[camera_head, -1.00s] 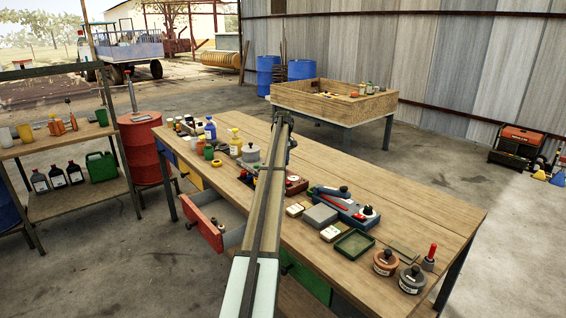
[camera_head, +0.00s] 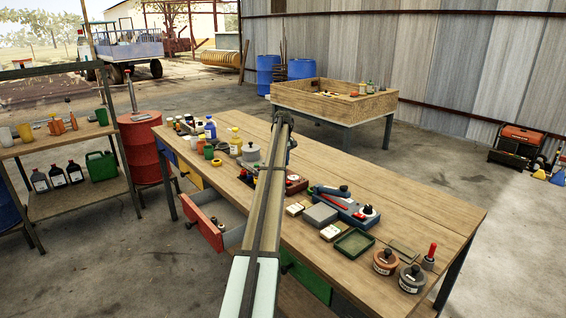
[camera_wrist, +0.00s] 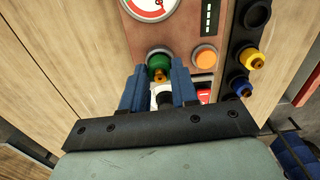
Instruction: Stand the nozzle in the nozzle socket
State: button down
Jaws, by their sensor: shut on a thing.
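In the wrist view my gripper (camera_wrist: 161,72) has its two blue fingers closed about a green nozzle (camera_wrist: 158,62) with a brass tip. The nozzle sits between the fingertips, over the reddish gauge panel, its brass tip towards the camera; its lower end is hidden. A dark rack (camera_wrist: 236,42) stands at the right, with an empty round black socket (camera_wrist: 257,14) at its top. A yellow nozzle (camera_wrist: 250,58) and a blue nozzle (camera_wrist: 240,84) stand lower in it. The held nozzle is left of the rack, apart from it. In the head view my arm hides the fingers and nozzle.
The panel carries a round gauge (camera_wrist: 152,6) and an orange button (camera_wrist: 206,57). In the head view, a blue device (camera_head: 345,205), small boxes and a green tray (camera_head: 354,243) crowd the bench (camera_head: 400,205). An open red drawer (camera_head: 207,230) juts from its front. The bench's far right is clearer.

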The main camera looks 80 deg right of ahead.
jog(key=shift+c, duration=1.1)
grip_release()
jog(key=shift+r, duration=0.1)
jog(key=shift+r, duration=3.9)
